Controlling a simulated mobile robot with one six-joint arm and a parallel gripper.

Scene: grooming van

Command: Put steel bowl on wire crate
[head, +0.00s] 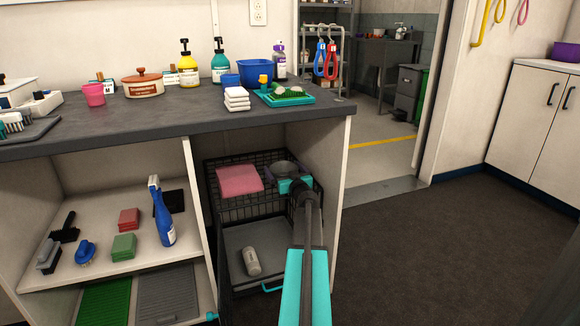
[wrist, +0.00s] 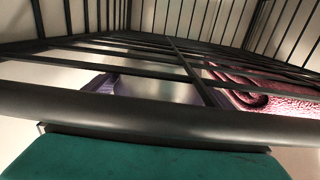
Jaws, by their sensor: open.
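The black wire crate (head: 240,207) stands in the right bay under the counter. A grey steel bowl (head: 285,168) shows in the crate's back right part, just behind my gripper (head: 295,185). My gripper is open at the crate's right side; its teal body and dark wrist hide the bowl's lower part, and I cannot see the fingertips clearly. In the wrist view, dark crate bars (wrist: 150,115) fill the picture close up, above a teal part of my gripper. A shiny grey patch shows between the bars; I cannot tell whether it is the bowl.
A pink towel (head: 239,180) lies in the crate's left part, and shows in the wrist view (wrist: 265,95). Below is a grey tray (head: 280,250) with a pale bottle (head: 250,261). The counter (head: 185,112) above and bay walls hem my arm in. Open floor (head: 440,250) lies right.

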